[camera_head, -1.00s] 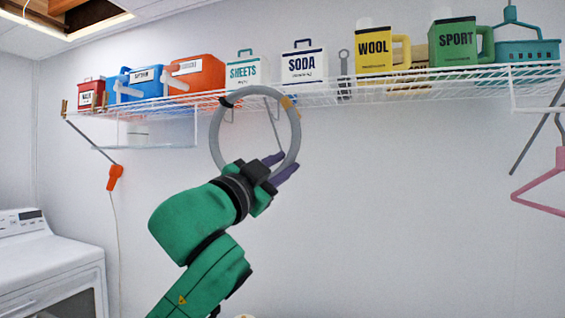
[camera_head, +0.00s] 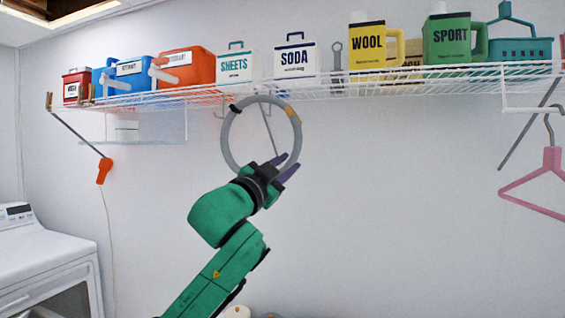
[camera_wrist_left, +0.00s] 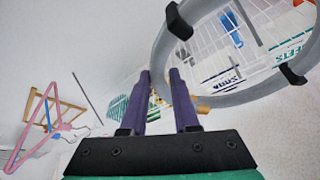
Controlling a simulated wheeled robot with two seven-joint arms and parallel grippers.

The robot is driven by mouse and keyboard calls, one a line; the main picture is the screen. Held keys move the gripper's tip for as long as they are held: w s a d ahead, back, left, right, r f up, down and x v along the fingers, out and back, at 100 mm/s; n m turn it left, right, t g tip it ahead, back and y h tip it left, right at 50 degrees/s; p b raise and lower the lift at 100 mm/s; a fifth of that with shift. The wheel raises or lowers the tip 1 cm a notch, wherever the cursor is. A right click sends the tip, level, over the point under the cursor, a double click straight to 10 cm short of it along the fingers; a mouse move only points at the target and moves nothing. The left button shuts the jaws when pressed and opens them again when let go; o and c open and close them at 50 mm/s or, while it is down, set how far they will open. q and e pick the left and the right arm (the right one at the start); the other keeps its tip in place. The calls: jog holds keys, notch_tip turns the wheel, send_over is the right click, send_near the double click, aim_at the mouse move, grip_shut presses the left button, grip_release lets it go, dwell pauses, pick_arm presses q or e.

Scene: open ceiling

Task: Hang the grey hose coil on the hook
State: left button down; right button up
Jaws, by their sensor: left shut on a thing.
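The grey hose coil (camera_head: 228,142) is a ring with black bands and a yellowish patch, held upright below the wire shelf's front edge. My left gripper (camera_head: 288,164), with purple fingers, is shut on the coil's lower right side. In the left wrist view, the coil (camera_wrist_left: 220,101) fills the upper right, and its near side passes at the fingers (camera_wrist_left: 160,75). A small pale hook-like wire (camera_head: 221,113) hangs under the shelf just left of the coil's top; I cannot tell for certain that it is the hook. The coil appears apart from it. My right gripper is not in view.
The white wire shelf (camera_head: 400,84) carries boxes and jugs above the coil. A slanted shelf brace (camera_head: 268,128) shows through the ring. A pink hanger (camera_head: 550,160) hangs at right; an orange object (camera_head: 104,171) hangs at left.

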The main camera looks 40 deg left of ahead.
pick_arm(q)
jog(key=shift+w+a+r+p, duration=0.1)
jog(key=shift+w+a+p, duration=0.25)
jog(key=shift+w, duration=0.55)
jog(key=shift+w+a+f+p, duration=0.1)
jog(key=shift+w+a+p, duration=0.25)
jog(key=shift+w, duration=0.5)
jog(key=shift+w+a+r+p, duration=0.1)
jog(key=shift+w+a+p, duration=0.1)
jog(key=shift+w+p, duration=0.5)
jog(key=shift+w+f+b, duration=0.2)
jog(key=shift+f+b, duration=0.7)
jog(key=shift+f, duration=0.05)
jog(key=shift+f, duration=0.1)
jog(key=c, duration=0.7)
grip_release()
jog(key=shift+o, duration=0.6)
jog(key=shift+w, duration=0.2)
